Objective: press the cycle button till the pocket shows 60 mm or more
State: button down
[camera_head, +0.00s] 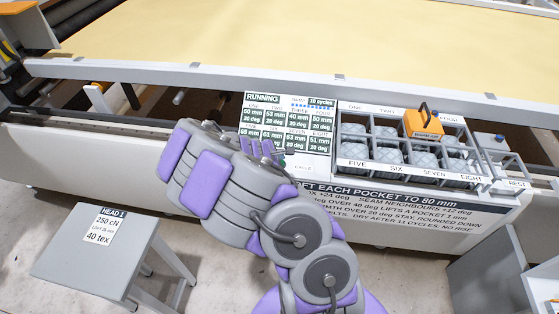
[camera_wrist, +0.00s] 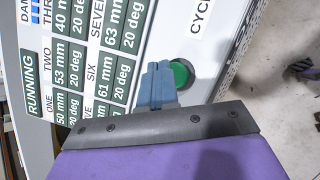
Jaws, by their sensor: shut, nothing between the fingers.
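The green cycle button (camera_wrist: 183,72) sits on the white panel (camera_wrist: 165,30) beside the "CYCLE" label. My gripper (camera_wrist: 159,84) is shut and empty, its blue fingertips overlapping the button's left edge; I cannot tell whether they touch it. In the head view my arm mostly hides the button. The display (camera_head: 263,98) reads "RUNNING" and "10 cycles". Five's and eight's figures are small. The readable angles are 20 deg.
A rack of quilted pockets (camera_head: 352,151) stands right of the panel, with an orange block (camera_head: 422,124) on it. An empty "REST" bay (camera_head: 508,168) is at its right end. A grey stool (camera_head: 75,255) carries a "HEAD 1" card. A yellow quilt bed (camera_head: 300,40) lies behind.

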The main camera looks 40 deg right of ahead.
jog(key=shift+r, duration=0.25)
notch_tip(320, 180, up, 5)
jog(key=p, duration=0.4)
dwell(0.3)
dwell(1.4)
